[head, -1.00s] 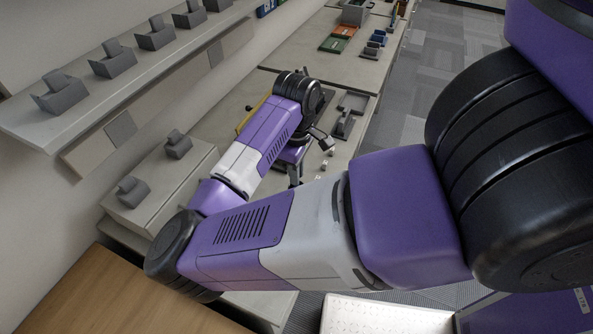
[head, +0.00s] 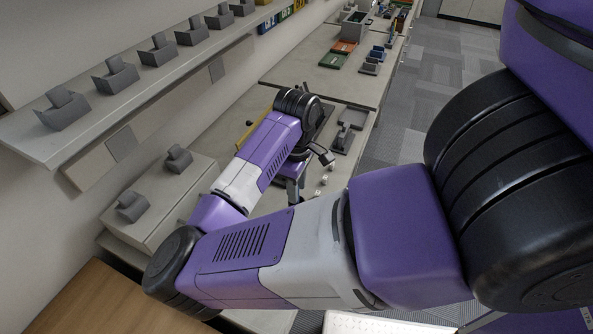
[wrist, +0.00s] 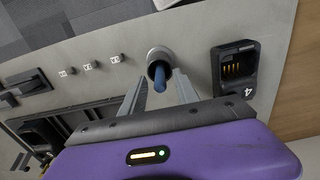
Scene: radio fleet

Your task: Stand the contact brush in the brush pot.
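The contact brush shows as a blue handle (wrist: 158,82) in the wrist view, pointing toward the camera. It rises from the mouth of the round grey brush pot (wrist: 158,55), which stands on the grey bench. The brush's lower end is hidden inside the pot. My gripper (wrist: 162,76) is open, with one finger on each side of the handle and a gap to both. In the head view my gripper (head: 295,188) is partly seen beyond my arm, which hides the pot and brush.
A black charging dock (wrist: 235,70) marked 4 sits close right of the pot. Several small labelled knobs (wrist: 92,65) lie left of it. A dark tray (wrist: 75,122) is at lower left. In the head view, a shelf with grey holders (head: 115,75) runs along the left wall.

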